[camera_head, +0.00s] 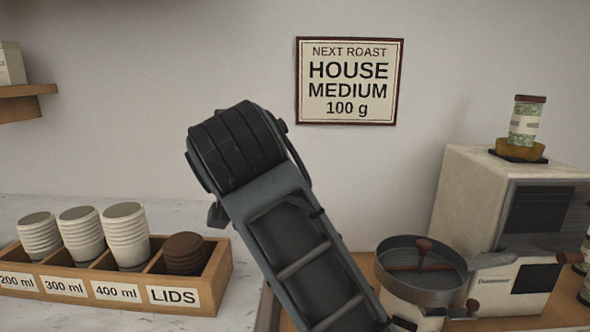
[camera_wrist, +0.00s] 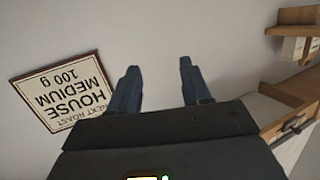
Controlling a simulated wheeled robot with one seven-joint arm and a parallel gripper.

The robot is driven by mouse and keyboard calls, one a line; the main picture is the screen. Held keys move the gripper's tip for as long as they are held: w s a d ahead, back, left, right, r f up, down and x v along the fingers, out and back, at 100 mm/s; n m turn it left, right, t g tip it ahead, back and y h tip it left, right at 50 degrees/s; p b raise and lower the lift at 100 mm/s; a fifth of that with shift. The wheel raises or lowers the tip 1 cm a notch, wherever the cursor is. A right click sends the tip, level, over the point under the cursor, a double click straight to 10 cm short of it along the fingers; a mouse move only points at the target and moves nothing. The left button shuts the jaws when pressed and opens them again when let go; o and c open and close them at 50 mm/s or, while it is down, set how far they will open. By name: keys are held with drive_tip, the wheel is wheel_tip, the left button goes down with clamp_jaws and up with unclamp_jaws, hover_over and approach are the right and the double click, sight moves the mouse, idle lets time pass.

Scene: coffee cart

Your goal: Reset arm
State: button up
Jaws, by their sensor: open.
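My arm rises through the middle of the head view, in front of the wall, and its upper end hides the gripper fingers there. In the wrist view my gripper (camera_wrist: 157,90) shows two dark fingers spread apart with nothing between them. Behind the fingers is only the plain wall. The gripper touches nothing that I can see.
A roast sign (camera_head: 349,82) hangs on the wall. A wooden cup holder (camera_head: 217,281) with stacked cups (camera_head: 125,236) and brown lids (camera_head: 185,254) stands left. A roaster (camera_head: 478,215) with a jar (camera_head: 526,122) on top and a round pan (camera_head: 422,268) stand right. A shelf (camera_head: 22,91) is upper left.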

drive_tip(key=s+d+f+y, duration=0.1)
drive_tip(key=s+d+f, duration=0.2)
drive_tip(key=f, duration=0.5)
drive_tip(key=s+d+f, duration=0.3)
drive_tip(key=f, duration=0.6)
drive_tip(key=s+d+f+m+h, duration=0.1)
drive_tip(key=s+d+f+m, duration=0.1)
drive_tip(key=s+d+f, duration=0.9)
drive_tip(key=s+d+f+m+h+p, duration=0.1)
drive_tip(key=s+d+f, duration=0.25)
drive_tip(key=s, duration=0.55)
drive_tip(key=s+d+f+h, duration=0.1)
drive_tip(key=s+d+f, duration=0.1)
drive_tip(key=s+d, duration=0.5)
drive_tip(key=s+d+r+h, duration=0.1)
drive_tip(key=s+d+r, duration=0.1)
drive_tip(key=s, duration=0.7)
drive_tip(key=s+d+r+h, duration=0.1)
drive_tip(key=s+d+r, duration=0.2)
drive_tip(key=s, duration=0.6)
drive_tip(key=shift+d+r+h+p, duration=0.15)
drive_tip(key=shift+r+h+p, duration=0.25)
drive_tip(key=shift+r, duration=0.4)
drive_tip(key=shift+s, duration=0.1)
